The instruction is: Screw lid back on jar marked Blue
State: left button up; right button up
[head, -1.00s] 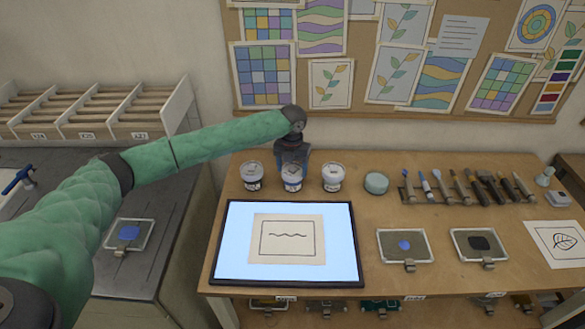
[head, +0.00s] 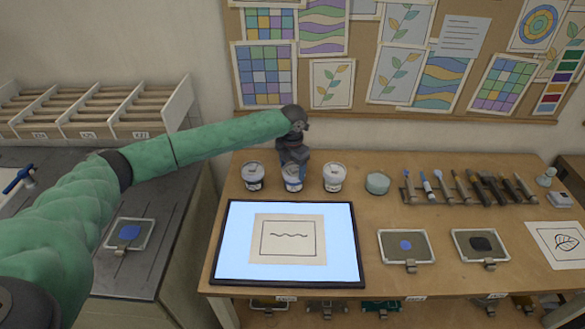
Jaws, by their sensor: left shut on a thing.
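Three white jars with dark label bands stand in a row behind the light panel. They are the left jar (head: 253,182), the middle jar (head: 292,184) and the right jar (head: 333,183). The label words are too small to read, so I cannot tell which is marked Blue. My left gripper (head: 293,163) points down at the top of the middle jar and is shut on what seems to be its lid. The gripper hides most of that lid, and I cannot tell how it sits on the rim. My right gripper is not in view.
The lit panel (head: 231,270) with a line drawing lies in front of the jars. A pale green round pot (head: 377,183) stands to their right, then a rack of brushes and tools (head: 470,199). Two small trays (head: 391,259) (head: 464,254) lie in front.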

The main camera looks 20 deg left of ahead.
pick_arm(q)
jog(key=shift+f+m, duration=0.1)
jog(key=shift+m, duration=0.7)
jog(key=shift+w+a+m+b, duration=0.1)
jog(key=shift+m+b, duration=0.5)
jog(key=shift+b, duration=1.85)
jog(key=o, duration=1.2)
jog(key=shift+r+p, duration=2.1)
jog(key=shift+r, duration=1)
